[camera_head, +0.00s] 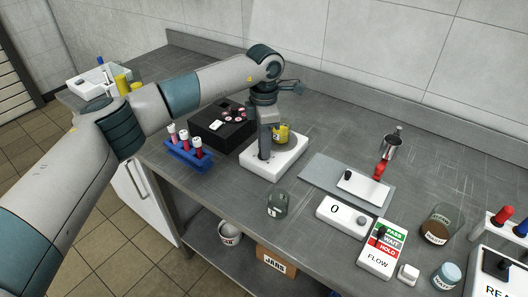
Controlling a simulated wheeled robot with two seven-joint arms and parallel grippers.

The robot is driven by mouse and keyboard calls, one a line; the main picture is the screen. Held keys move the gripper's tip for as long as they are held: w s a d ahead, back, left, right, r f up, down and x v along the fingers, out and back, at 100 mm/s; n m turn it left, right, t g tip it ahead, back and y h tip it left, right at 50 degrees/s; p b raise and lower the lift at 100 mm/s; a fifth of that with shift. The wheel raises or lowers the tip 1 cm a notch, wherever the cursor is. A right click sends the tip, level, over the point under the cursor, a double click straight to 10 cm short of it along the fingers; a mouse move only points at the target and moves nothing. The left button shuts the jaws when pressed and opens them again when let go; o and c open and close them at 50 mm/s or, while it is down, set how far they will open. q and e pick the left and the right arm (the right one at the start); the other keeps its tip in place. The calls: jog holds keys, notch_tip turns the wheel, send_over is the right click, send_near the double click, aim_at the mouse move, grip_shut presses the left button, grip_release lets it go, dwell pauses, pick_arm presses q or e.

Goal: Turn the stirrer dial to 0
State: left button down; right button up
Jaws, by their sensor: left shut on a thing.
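The white stirrer base (289,155) stands on the steel bench near the middle of the view. A yellow-marked vessel (282,134) shows on it, partly behind my gripper. My left gripper (264,156) points down over the front part of the base and is shut. Its fingers cover the spot where they meet the base, so the dial and its marks are hidden. The dial's setting cannot be read. My right gripper is out of view.
A blue rack of tubes (186,152) and a black box (222,128) stand left of the stirrer. A glass beaker (277,205) stands in front. A white box reading 0 (335,208), a grey plate (320,170) and a flow sign (381,252) lie to the right.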

pick_arm(q)
jog(key=shift+f+n+b, duration=0.1)
jog(key=shift+n+b, duration=0.2)
jog(key=shift+n, duration=0.5)
jog(key=n+b, duration=0.5)
jog(key=n, duration=0.1)
jog(key=shift+w, duration=0.1)
jog(key=shift+r+n+b, duration=0.2)
jog(key=shift+n+b, duration=0.7)
jog(key=shift+n, duration=0.9)
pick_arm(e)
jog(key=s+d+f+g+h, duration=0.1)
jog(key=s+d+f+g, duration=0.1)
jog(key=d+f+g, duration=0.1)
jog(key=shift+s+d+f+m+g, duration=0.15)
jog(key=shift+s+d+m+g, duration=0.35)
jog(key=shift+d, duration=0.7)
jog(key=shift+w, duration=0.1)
pick_arm(q)
jog(key=c, duration=1.6)
grip_release()
jog(key=shift+o, duration=0.2)
